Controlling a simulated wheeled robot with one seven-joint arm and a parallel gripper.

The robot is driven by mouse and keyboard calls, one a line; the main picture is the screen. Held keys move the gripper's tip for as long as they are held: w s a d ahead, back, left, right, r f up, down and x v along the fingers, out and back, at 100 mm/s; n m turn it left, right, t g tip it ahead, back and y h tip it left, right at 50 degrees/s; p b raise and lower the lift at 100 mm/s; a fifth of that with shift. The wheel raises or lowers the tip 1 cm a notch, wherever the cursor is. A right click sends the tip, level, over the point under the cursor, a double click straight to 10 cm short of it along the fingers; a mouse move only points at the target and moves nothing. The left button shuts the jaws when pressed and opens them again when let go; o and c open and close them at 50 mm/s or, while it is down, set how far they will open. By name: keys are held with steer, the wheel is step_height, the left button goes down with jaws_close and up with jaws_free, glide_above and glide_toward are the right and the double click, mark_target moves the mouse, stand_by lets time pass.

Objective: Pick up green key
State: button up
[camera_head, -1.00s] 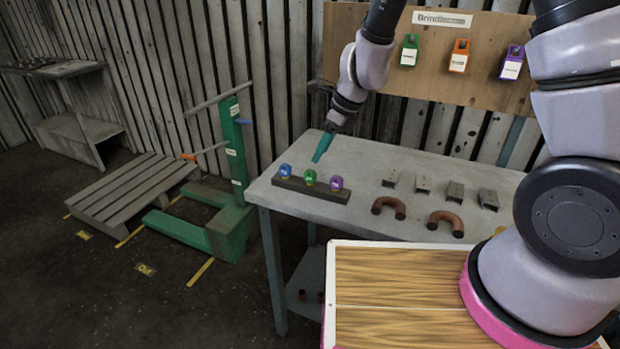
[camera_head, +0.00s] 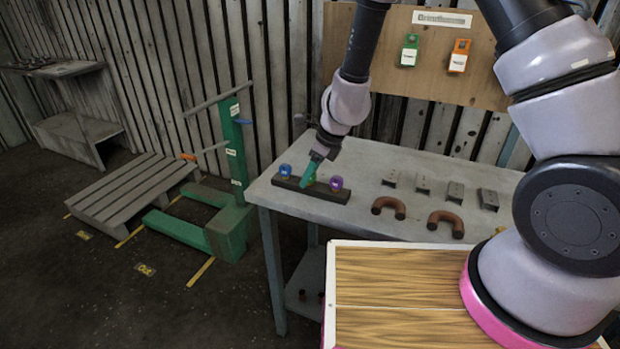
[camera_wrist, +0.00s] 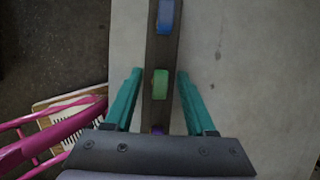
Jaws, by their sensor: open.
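The green key (camera_wrist: 160,84) stands in a dark holder strip, between the blue key (camera_wrist: 165,16) and the purple key (camera_wrist: 158,130) in the wrist view. In the head view my gripper (camera_head: 308,178) is down at the middle of the holder (camera_head: 334,194), and it mostly hides the green key. In the wrist view my gripper (camera_wrist: 155,88) is open, with one teal finger on each side of the holder and the green key between the fingertips. A gap shows on both sides of the key. The blue key (camera_head: 285,170) and the purple key (camera_head: 336,183) flank it.
The holder lies near the left end of a grey table (camera_head: 400,165). Two brown curved pipes (camera_head: 388,207) and several small metal blocks (camera_head: 455,192) lie to the right. A board with a green lock box (camera_head: 410,50) and an orange one (camera_head: 459,56) stands behind.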

jaws_close()
